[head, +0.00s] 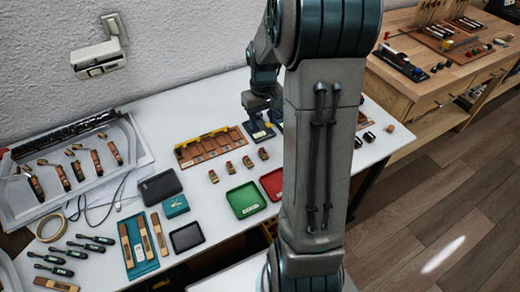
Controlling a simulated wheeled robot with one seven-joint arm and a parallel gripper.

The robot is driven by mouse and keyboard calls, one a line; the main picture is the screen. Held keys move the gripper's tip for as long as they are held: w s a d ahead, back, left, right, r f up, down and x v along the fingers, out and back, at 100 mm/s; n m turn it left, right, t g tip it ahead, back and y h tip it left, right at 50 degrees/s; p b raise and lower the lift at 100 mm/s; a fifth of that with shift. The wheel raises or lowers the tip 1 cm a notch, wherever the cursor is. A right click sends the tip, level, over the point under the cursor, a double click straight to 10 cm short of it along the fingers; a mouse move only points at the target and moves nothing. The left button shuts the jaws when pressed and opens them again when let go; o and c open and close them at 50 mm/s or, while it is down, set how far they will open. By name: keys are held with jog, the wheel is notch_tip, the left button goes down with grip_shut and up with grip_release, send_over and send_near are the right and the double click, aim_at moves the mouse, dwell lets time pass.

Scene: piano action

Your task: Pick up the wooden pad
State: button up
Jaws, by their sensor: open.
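Several small wooden blocks with pale labels lie in a slanting row on the white table, among them one block (247,161); I cannot tell which piece is the wooden pad. Another small wooden block (390,128) lies at the table's right side. My gripper (264,128) is open, pointing down beyond the row, close to the right end of a wooden board with a yellow bar (210,148). I see nothing held between its fingers, though they are small in view. My own arm hides the table to the right of the gripper.
A green tray (246,198) and a red tray (271,184) lie nearer than the blocks. At left are a blue tray of wooden strips (146,265), dark trays (187,236), screwdrivers (55,258) and a tape ring (50,228). A wooden bench (415,85) stands at right.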

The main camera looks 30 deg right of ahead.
aim_at(264, 152)
jog(key=f, duration=1.4)
jog(key=shift+w+d+f+p, duration=0.2)
jog(key=shift+d+f+p, duration=0.1)
grip_shut()
